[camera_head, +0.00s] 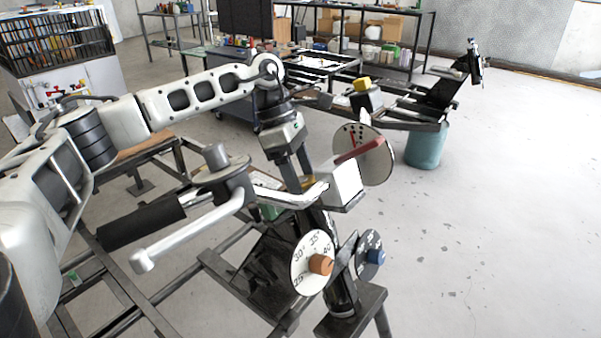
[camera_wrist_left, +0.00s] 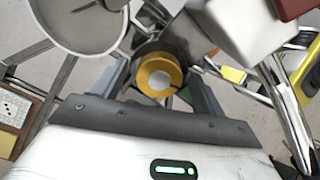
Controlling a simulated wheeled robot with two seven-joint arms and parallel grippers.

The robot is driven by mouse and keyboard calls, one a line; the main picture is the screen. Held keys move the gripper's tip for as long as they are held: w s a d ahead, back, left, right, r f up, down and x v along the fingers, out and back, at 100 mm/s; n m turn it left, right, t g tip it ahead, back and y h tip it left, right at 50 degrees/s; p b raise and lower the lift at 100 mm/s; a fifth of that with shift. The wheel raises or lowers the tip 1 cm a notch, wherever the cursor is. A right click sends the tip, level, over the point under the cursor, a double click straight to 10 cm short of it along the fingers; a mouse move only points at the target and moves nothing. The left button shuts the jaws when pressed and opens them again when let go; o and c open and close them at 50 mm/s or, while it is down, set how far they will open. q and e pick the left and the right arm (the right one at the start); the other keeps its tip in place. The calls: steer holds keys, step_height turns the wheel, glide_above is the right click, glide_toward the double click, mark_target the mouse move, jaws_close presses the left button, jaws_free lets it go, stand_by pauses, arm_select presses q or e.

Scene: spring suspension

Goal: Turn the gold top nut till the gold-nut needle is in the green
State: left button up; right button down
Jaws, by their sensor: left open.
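The gold top nut (camera_wrist_left: 160,75) shows in the wrist view as a gold ring around a pale round end. In the head view only a small gold part (camera_head: 308,182) shows behind my left gripper. My left gripper (camera_head: 297,186) is open and points down at the nut. In the wrist view its two fingers (camera_wrist_left: 158,88) stand on either side of the nut, with gaps visible. A white dial with an orange knob (camera_head: 320,264) shows numbers around 25 to 40. A round pale disc (camera_head: 376,168) has red marks. I cannot make out the gold-nut needle or a green zone.
A white box with a red bar (camera_head: 343,182) stands close right of my gripper. A round grey plate (camera_head: 220,170) is close on its left. A blue knob (camera_head: 376,257) sits beside the orange one. A teal bin (camera_head: 427,146) stands behind; the floor at right is clear.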

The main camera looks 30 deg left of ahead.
arm_select(q)
steer(key=c, duration=1)
